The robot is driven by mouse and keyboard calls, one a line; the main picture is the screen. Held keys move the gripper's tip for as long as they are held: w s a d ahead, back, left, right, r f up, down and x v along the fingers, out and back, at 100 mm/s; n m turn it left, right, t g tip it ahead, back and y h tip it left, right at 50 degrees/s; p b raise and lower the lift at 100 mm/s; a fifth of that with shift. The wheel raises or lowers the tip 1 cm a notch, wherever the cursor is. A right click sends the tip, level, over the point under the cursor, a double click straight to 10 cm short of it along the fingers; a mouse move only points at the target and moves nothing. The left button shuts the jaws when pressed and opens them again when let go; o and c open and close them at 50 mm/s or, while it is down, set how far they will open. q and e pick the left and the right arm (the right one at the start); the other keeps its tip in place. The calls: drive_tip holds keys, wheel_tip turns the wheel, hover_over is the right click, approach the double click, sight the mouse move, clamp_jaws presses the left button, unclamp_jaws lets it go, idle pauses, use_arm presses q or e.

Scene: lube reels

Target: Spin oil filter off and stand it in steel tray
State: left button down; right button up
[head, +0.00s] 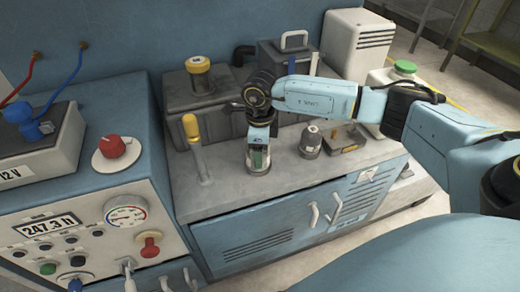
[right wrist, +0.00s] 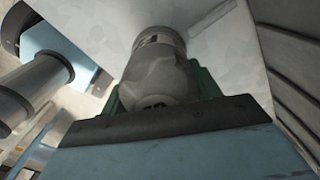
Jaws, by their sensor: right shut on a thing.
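My right gripper (head: 260,155) reaches down onto the bench top, its green-lined fingers shut around a grey canister, which I take to be the oil filter (head: 259,167). In the right wrist view the grey filter (right wrist: 160,68) stands between the green pads of the gripper (right wrist: 160,97), with a ringed, narrower far end. The fingers hide part of it, and I cannot tell whether it is still threaded on. A low tray-like piece (head: 352,145) with something yellowish in it sits at the bench's right end; I cannot be sure it is the steel tray. My left gripper is not in view.
Another grey canister (head: 310,142) stands just right of the gripper. A yellow-handled lever (head: 195,145) rises at left. A dark tank with a yellow cap (head: 198,65) stands behind. A control panel (head: 90,230) is at left. The front strip of the bench is clear.

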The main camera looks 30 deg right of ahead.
drive_tip(key=shift+f, duration=0.2)
drive_tip(key=n+b, duration=0.1)
drive_tip(key=n, duration=0.1)
drive_tip(key=shift+n, duration=0.3)
drive_tip(key=n, duration=0.2)
drive_tip(key=shift+n+b, duration=0.3)
drive_tip(key=shift+b, duration=0.1)
drive_tip(key=shift+f, duration=0.1)
